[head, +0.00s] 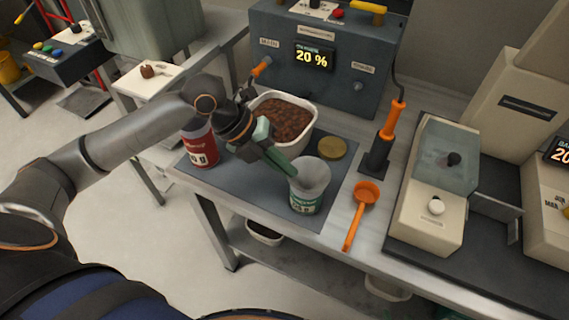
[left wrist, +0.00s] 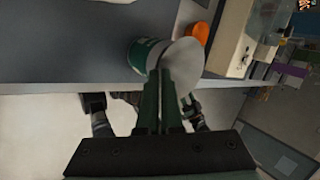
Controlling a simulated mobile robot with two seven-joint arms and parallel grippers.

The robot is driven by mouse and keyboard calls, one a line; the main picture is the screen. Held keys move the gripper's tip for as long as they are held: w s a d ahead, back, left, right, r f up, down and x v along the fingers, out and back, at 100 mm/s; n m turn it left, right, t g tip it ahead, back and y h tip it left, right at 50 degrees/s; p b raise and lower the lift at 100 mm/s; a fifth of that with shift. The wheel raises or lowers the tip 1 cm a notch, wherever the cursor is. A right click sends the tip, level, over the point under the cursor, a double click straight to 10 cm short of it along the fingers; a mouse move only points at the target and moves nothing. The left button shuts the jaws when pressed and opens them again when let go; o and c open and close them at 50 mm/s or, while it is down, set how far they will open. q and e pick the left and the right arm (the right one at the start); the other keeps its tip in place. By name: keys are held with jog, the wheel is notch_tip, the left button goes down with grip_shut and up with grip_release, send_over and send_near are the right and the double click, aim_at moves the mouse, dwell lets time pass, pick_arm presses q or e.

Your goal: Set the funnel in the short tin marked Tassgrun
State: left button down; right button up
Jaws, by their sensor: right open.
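The pale grey funnel (head: 313,175) is upright at the mouth of the short white and green tin (head: 306,203); its lower part is hidden inside or behind the tin's rim. The tin stands near the front edge of the grey mat, its small label hard to read. In the left wrist view the funnel (left wrist: 185,62) shows beside the tin (left wrist: 146,56). My left gripper (head: 288,168) reaches down from the left to the funnel's rim. Its fingers (left wrist: 164,80) are close together and appear shut on that rim.
A red tin (head: 201,145) and a white tub of brown granules (head: 285,120) stand left and behind. A brass lid (head: 332,148) lies behind the funnel. An orange scoop (head: 363,199) and an orange-handled tool (head: 389,128) are to the right. The bench's front edge is close.

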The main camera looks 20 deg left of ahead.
pick_arm(q)
jog(key=c, duration=1)
grip_release()
jog(key=shift+r, duration=0.1)
notch_tip(320, 180, up, 8)
jog(key=p, duration=0.7)
jog(key=shift+a, duration=0.1)
